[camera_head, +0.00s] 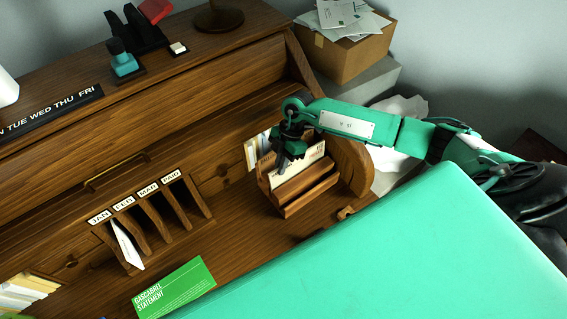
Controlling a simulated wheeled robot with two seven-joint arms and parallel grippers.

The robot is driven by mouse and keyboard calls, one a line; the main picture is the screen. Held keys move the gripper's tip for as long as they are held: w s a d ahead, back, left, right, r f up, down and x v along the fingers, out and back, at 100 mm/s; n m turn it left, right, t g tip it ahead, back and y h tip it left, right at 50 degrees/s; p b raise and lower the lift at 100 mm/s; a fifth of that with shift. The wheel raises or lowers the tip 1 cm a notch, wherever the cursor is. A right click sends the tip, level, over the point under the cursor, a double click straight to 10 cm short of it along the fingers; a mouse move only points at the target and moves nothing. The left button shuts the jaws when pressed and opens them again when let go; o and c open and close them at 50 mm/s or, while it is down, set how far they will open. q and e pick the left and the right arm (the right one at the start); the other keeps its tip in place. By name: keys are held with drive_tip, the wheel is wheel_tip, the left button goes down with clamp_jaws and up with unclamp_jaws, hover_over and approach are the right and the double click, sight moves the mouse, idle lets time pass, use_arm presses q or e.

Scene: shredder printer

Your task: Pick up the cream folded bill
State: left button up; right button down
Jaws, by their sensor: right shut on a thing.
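The cream folded bill (308,159) stands in the wooden letter holder (307,191) on the right part of the desk. My right gripper (284,161) reaches in from the right and is at the holder, fingers pointing down at the upper left part of the bill. It is shut on the bill, though the fingers partly hide the contact. My left gripper is not in view.
Labelled slots (150,215) stand to the left, with a white envelope (126,244) in one. A green statement (174,288) lies in front. More papers (256,150) stand behind the holder. A cardboard box (345,53) with papers is at the back right.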

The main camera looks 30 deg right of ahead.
wheel_tip(320, 180, up, 26)
drive_tip(key=p, duration=0.1)
drive_tip(key=shift+p, duration=0.4)
idle(0.3)
drive_tip(key=shift+f, duration=0.15)
